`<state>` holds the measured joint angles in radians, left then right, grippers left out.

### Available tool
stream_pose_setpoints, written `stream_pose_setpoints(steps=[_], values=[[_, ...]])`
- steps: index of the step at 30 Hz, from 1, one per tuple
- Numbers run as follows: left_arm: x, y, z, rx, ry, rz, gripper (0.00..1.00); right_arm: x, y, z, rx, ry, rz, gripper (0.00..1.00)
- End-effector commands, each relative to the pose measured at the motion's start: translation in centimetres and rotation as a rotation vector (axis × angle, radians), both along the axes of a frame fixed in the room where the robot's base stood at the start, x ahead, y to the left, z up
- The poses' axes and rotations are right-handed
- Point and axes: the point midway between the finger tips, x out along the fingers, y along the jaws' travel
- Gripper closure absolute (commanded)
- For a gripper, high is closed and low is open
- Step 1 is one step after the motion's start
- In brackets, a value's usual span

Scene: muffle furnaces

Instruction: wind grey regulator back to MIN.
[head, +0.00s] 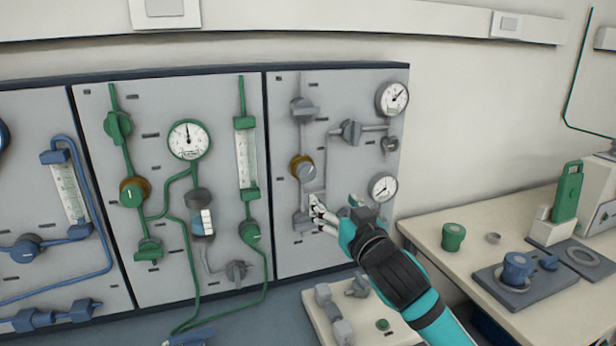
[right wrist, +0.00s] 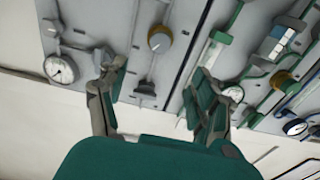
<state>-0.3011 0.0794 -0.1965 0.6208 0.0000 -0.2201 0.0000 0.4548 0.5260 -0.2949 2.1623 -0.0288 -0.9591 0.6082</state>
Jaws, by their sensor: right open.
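The grey regulator (head: 303,168) is a grey knob with a brass-coloured collar on the right-hand grey panel (head: 345,240). In the right wrist view the regulator (right wrist: 160,40) shows at upper middle, beyond and between the fingers. My right gripper (head: 322,212) is in front of the panel, below and slightly right of the regulator, apart from it. In the right wrist view this gripper (right wrist: 157,74) has its fingers spread, with nothing between them. Scale marks around the regulator are too small to read. My left gripper is not in view.
Grey valves (head: 351,132) and two gauges (head: 393,98) (head: 383,188) stand out from the same panel. A green-piped panel (head: 160,100) is to the left. A table (head: 430,215) at right bears a green cup (head: 453,237) and a blue one (head: 517,268).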

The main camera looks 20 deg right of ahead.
Motion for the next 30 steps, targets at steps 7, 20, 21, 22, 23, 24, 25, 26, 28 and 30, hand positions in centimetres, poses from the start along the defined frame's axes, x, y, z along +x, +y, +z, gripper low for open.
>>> stream_pose_setpoints(steps=[7, 20, 21, 22, 23, 24, 25, 26, 28, 30], values=[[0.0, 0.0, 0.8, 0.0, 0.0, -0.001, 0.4, 4.4, 0.1, 0.1, 0.0, 0.004, -0.002, 0.33], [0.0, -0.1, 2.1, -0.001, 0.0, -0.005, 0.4, 13.4, 0.4, 0.1, 0.0, 0.004, -0.003, 0.33], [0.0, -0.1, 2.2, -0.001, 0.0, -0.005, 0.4, 14.0, 0.5, 0.0, 0.0, 0.005, -0.001, 0.33], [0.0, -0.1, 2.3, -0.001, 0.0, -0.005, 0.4, 14.5, 0.5, 0.0, 0.0, 0.005, -0.001, 0.33], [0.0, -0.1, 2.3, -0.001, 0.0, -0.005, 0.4, 14.9, 0.5, 0.0, 0.0, 0.004, -0.001, 0.33], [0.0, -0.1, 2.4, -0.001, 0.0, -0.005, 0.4, 15.3, 0.5, 0.0, 0.0, 0.005, -0.001, 0.33], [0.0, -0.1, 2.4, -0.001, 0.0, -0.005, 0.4, 15.6, 0.5, 0.0, 0.0, 0.005, -0.002, 0.33], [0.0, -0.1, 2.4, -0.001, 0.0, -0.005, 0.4, 15.9, 0.5, 0.0, 0.0, 0.004, -0.001, 0.33], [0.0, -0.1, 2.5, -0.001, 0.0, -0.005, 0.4, 16.4, 0.6, -0.1, -0.001, 0.005, -0.001, 0.33], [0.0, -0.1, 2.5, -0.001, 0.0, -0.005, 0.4, 16.6, 0.6, -0.1, -0.001, 0.005, -0.001, 0.33]])
